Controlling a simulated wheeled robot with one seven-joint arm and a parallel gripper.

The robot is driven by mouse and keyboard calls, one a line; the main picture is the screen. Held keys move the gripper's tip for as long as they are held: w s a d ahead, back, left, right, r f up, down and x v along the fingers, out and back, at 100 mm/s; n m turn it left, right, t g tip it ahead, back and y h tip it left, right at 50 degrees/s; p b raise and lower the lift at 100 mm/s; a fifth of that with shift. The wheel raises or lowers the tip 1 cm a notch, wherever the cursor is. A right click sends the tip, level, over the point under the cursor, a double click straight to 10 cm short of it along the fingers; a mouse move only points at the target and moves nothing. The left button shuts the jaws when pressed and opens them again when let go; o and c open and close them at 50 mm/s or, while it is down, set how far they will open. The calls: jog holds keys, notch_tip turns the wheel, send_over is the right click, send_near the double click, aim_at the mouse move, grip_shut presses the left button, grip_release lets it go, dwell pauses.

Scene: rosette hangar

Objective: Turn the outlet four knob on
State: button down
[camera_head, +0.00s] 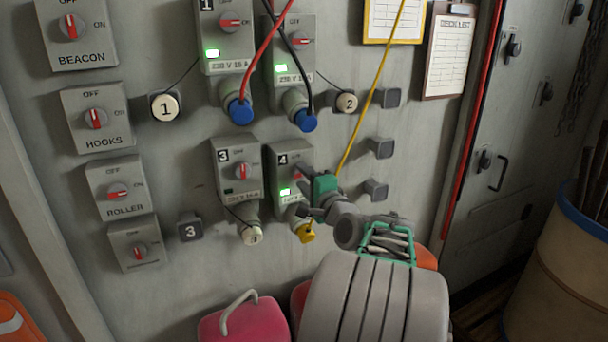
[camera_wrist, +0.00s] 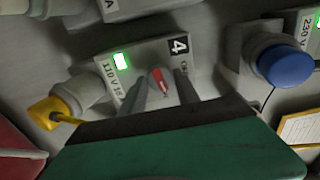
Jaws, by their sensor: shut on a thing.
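The outlet four box (camera_head: 283,158) is a grey unit on the wall marked 4, with a lit green lamp (camera_head: 285,192). In the wrist view the box (camera_wrist: 205,62) shows its lamp lit too. Its red knob (camera_wrist: 160,82) sits between my two fingers. My gripper (camera_head: 304,180) reaches the front of the box from the right, and in the wrist view my gripper (camera_wrist: 164,88) is shut on the knob. In the head view my fingers mostly cover the knob. A yellow plug (camera_head: 305,232) is in the socket below the box.
Outlet three (camera_head: 236,165) stands close on the left, its lamp dark. Above, a blue plug (camera_head: 306,121) with a black cable hangs near my gripper. A yellow cable (camera_head: 362,115) runs down behind my gripper. Grey wall pegs (camera_head: 381,148) stick out to the right.

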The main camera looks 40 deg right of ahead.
jog(key=shift+m+p, duration=0.55)
jog(key=shift+m, duration=0.55)
jog(key=c, duration=0.9)
grip_release()
jog(key=b+v, duration=0.2)
jog(key=v, duration=0.5)
jog(key=shift+s+a, duration=0.2)
jog(key=shift+s, duration=0.2)
